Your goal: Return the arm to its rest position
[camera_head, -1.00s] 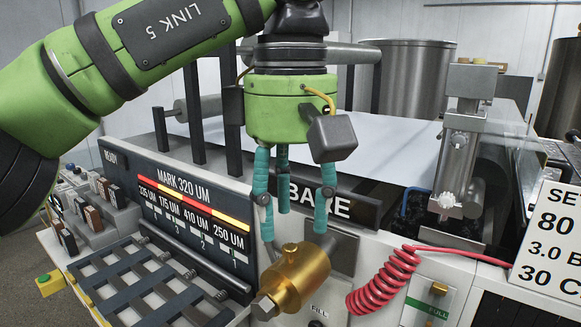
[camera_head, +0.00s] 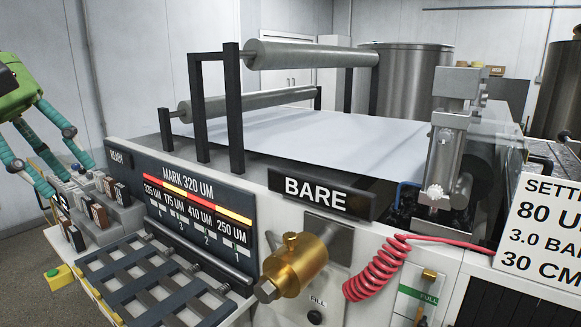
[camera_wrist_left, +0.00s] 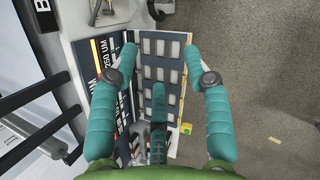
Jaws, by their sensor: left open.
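My left gripper (camera_head: 45,155) is at the far left edge of the head view, with its green palm partly cut off by the frame. Its teal fingers hang down, spread and empty, in front of the small blocks at the machine's left end. In the left wrist view the gripper (camera_wrist_left: 160,75) shows its fingers wide apart, with the slatted rack (camera_wrist_left: 160,60) and grey floor below and nothing between them. The brass fitting (camera_head: 294,265) on the machine front is clear of the gripper. My right gripper is not in view.
The coating machine fills the middle, with a BARE sign (camera_head: 316,194), a white sheet (camera_head: 300,128) and rollers (camera_head: 310,55) above. A red coiled hose (camera_head: 375,270) runs along its front right. A slatted rack (camera_head: 150,285) juts out at front left. Open floor (camera_wrist_left: 260,80) lies beside the rack.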

